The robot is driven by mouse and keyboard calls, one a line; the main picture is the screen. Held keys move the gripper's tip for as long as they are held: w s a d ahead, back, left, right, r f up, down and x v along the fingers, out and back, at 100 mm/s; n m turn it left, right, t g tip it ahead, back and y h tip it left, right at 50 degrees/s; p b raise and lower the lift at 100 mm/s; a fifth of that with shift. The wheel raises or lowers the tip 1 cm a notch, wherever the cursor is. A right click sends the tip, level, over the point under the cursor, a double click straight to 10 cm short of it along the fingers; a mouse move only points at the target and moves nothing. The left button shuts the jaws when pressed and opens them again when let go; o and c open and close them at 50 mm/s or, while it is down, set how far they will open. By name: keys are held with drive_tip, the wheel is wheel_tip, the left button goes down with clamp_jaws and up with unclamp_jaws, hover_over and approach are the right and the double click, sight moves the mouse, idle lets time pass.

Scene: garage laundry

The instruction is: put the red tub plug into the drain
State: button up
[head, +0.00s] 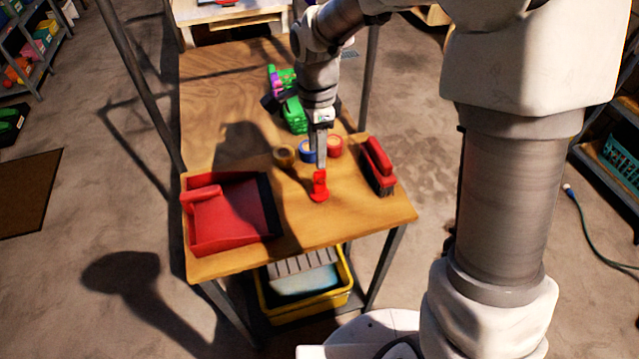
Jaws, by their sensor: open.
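The red tub plug (319,194) stands upright on the wooden table, with a round base and a raised handle. It is near the table's front half, between the dustpan and the brush. My gripper (321,167) points down right at the top of the plug's handle and is open. From this angle I cannot tell whether the fingers surround the handle or stop just above it. I cannot make out a drain in this view.
A red dustpan (228,212) lies left on the table (330,232), and a red brush (378,166) lies right. Tape rolls (307,150) and a green basket (293,115) are behind the plug. A yellow tub (344,290) sits below the table's front edge.

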hover_over(320, 192)
drive_tip(key=f, duration=0.6)
drive_tip(key=shift+w+a+b, duration=0.25)
drive_tip(key=shift+w+b, duration=0.05)
drive_tip(key=shift+w, duration=0.1)
drive_tip(key=f, duration=0.5)
drive_tip(key=shift+s+d+b, duration=0.15)
drive_tip(key=shift+d+b, duration=0.05)
drive_tip(key=shift+b, duration=0.1)
clamp_jaws()
